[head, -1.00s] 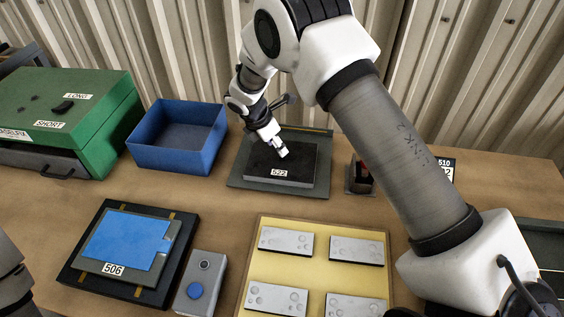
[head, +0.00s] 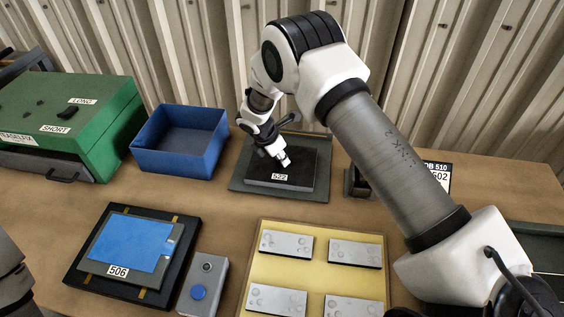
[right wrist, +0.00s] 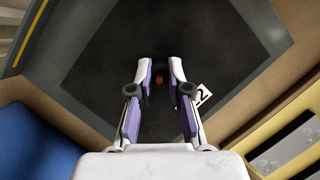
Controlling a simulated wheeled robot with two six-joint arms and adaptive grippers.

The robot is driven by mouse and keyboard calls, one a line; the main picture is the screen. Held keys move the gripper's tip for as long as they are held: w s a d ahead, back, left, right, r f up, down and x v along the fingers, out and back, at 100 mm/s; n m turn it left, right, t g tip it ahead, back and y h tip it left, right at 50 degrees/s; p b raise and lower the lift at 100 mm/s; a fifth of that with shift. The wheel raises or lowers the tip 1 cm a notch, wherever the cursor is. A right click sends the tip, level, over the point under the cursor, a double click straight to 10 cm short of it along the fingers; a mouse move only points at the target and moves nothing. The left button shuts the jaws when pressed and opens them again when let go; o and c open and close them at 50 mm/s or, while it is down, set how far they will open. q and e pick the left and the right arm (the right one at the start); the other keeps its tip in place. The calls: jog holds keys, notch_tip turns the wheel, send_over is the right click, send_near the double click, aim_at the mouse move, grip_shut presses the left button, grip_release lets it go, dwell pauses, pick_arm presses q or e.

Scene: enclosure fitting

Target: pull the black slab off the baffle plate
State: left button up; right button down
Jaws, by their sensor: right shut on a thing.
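The black slab (head: 304,169), labelled 522, lies flat on the grey baffle plate (head: 239,180) at the back middle of the bench. The plate's rim shows around it. My right gripper (head: 286,162) reaches down onto the slab's middle. In the right wrist view its fingers (right wrist: 161,66) stand either side of a small orange-red part over the black slab (right wrist: 225,45). The gripper is shut on the slab, but the exact contact is hard to see. No gap between slab and plate can be made out. My left gripper is out of view.
A blue bin (head: 180,163) stands left of the plate, with a green case (head: 75,120) beyond. A dark block (head: 356,184) sits close on the right. In front are a panel labelled 506 (head: 125,245), a button box (head: 203,280) and a yellow tray (head: 318,267).

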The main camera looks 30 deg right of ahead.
jog(key=shift+w+r, duration=0.1)
jog(key=shift+r, duration=0.15)
notch_tip(320, 180, up, 16)
jog(key=p, duration=0.4)
jog(key=shift+r+p, duration=0.25)
jog(key=shift+p, duration=0.15)
